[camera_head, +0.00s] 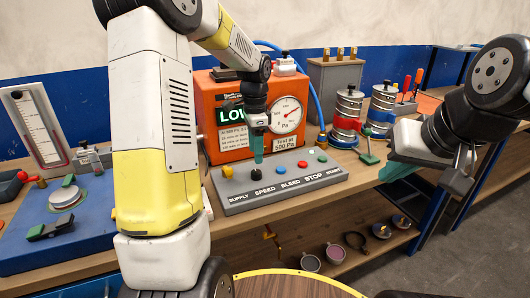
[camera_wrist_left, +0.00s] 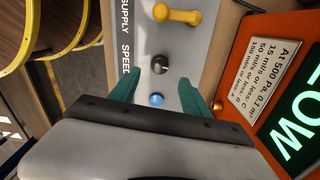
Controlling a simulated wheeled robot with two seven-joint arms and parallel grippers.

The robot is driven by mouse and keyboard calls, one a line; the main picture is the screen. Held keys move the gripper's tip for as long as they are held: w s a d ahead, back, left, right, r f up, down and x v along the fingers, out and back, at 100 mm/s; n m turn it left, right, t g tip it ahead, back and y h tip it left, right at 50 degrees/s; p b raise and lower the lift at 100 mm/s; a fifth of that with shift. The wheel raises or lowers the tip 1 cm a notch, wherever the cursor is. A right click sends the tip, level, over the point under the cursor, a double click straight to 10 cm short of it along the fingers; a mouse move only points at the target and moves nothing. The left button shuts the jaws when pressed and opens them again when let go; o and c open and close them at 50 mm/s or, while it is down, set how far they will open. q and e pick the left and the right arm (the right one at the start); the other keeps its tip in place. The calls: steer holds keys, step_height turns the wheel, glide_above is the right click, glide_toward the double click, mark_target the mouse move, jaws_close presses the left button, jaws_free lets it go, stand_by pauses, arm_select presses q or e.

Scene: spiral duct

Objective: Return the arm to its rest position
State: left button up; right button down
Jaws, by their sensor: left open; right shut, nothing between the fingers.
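My left arm (camera_head: 165,130) rises in the foreground and bends over to the orange test unit. My left gripper (camera_head: 258,152) points down above the grey control panel (camera_head: 290,188), in front of the gauge unit. In the left wrist view its teal fingers (camera_wrist_left: 160,94) are apart, with the blue button (camera_wrist_left: 156,99) showing between them and the black knob (camera_wrist_left: 160,63) just beyond. No object is held. My right gripper (camera_head: 398,170) is at the right, beside the bench's front edge. It is shut and empty, its fingertips partly hidden.
The orange unit (camera_head: 208,120) with its round gauge (camera_head: 287,112) stands behind the panel. Metal cylinders (camera_head: 347,112) stand right of it. A blue base (camera_head: 60,240) with a clamp is at the left. Small round parts (camera_head: 335,253) lie on the lower shelf.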

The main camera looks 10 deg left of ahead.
arm_select(q)
steer(key=shift+r, duration=0.2)
steer(key=s+d+r+n+t, duration=0.1)
steer(key=s+r+n+t, duration=0.2)
steer(key=s+r+n, duration=0.6)
steer(key=s+d+r+n+t+h, duration=0.1)
steer(key=s+r+n+t+h, duration=0.1)
steer(key=s, duration=1.3)
steer(key=shift+d+r+n+t, duration=0.2)
steer(key=shift+r+n+t, duration=0.4)
steer(key=shift+r, duration=0.1)
steer(key=shift+s, duration=0.1)
stand_by(2.5)
